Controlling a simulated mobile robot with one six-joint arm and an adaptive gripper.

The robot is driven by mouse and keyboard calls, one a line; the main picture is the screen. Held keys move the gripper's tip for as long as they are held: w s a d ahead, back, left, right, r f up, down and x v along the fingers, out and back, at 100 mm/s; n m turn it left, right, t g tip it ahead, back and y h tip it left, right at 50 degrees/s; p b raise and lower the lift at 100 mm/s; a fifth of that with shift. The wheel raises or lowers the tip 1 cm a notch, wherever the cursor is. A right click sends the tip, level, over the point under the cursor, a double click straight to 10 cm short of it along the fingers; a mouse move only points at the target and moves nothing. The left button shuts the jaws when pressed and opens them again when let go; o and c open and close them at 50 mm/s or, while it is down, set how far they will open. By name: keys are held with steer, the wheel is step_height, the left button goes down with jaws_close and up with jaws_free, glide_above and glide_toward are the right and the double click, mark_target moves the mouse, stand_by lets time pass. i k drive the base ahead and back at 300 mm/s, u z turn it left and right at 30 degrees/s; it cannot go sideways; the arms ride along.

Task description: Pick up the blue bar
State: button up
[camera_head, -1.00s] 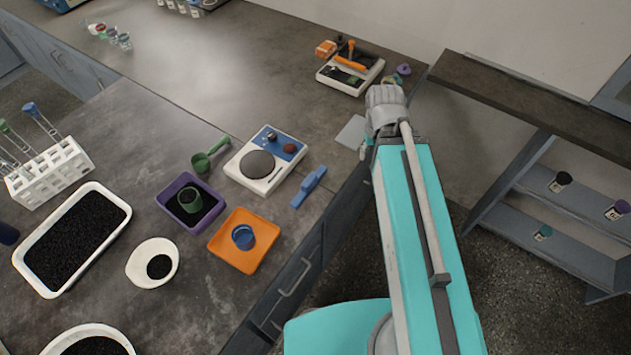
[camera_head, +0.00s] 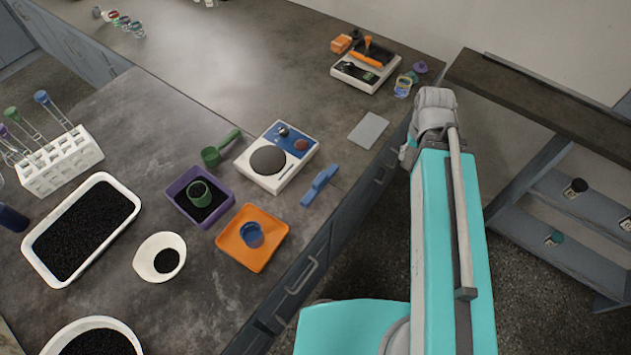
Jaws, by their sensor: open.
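The blue bar (camera_head: 320,185) lies on the dark grey bench top near its front edge. It is right of the orange tray and just below the white device with a round dark plate. It is a short, slim piece with a raised middle, lying at a slant. Nothing covers it and nothing touches it from above. My arm stretches up the right side of the picture, to the right of the bar and apart from it. My gripper does not show; the grey joint at the arm's far end is all that is visible there.
The white device (camera_head: 277,158), orange tray (camera_head: 268,221) and purple tray (camera_head: 178,187) stand left of the bar. A flat grey plate (camera_head: 368,130) lies above right. A white scale (camera_head: 345,75) stands farther back. Drawer handles (camera_head: 301,276) line the bench front.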

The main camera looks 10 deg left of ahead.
mark_target(323, 177)
steer(key=u, duration=0.05)
steer(key=k, duration=2)
steer(key=u, duration=0.8)
steer(key=i, duration=1.05)
